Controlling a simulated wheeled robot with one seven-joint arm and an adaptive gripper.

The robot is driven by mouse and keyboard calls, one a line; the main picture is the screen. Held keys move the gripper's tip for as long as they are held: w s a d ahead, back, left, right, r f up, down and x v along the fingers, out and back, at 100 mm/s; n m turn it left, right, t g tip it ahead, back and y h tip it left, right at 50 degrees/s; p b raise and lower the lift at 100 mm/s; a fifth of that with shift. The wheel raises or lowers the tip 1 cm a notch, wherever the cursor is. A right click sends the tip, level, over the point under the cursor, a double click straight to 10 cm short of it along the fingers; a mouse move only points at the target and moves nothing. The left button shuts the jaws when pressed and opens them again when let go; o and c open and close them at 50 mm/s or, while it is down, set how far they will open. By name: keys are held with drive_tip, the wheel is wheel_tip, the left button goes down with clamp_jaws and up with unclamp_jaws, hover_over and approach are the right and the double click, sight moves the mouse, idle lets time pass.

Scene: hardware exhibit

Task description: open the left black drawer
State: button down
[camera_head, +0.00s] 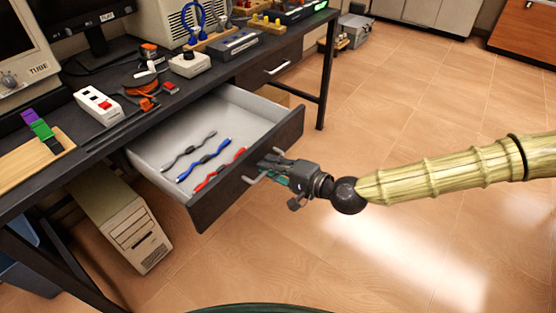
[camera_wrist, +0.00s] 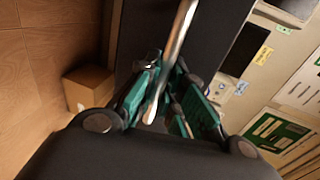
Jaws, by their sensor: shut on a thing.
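The left black drawer (camera_head: 246,172) is pulled well out from under the dark workbench, and its pale inside shows. Grey, blue and red cables (camera_head: 204,158) lie in it. My gripper (camera_head: 268,172) is at the front face of this drawer, shut on its metal handle (camera_head: 250,181). In the wrist view the handle (camera_wrist: 178,45) runs as a bright bar down between the green fingers of my gripper (camera_wrist: 160,95). The drawer's dark front (camera_wrist: 215,35) is right behind the handle.
A second dark drawer (camera_head: 285,66) to the right is closed. A beige computer case (camera_head: 125,225) stands on the floor below the bench. The bench top (camera_head: 75,122) holds monitors and several devices. The tiled floor (camera_head: 420,115) in front is clear.

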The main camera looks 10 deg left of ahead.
drive_tip(key=shift+s+d, duration=0.1)
drive_tip(key=shift+d, duration=0.4)
drive_tip(key=c, duration=1.5)
unclamp_jaws()
drive_tip(key=shift+s, duration=0.1)
drive_tip(key=shift+d, duration=0.15)
drive_tip(key=shift+v, duration=5.9)
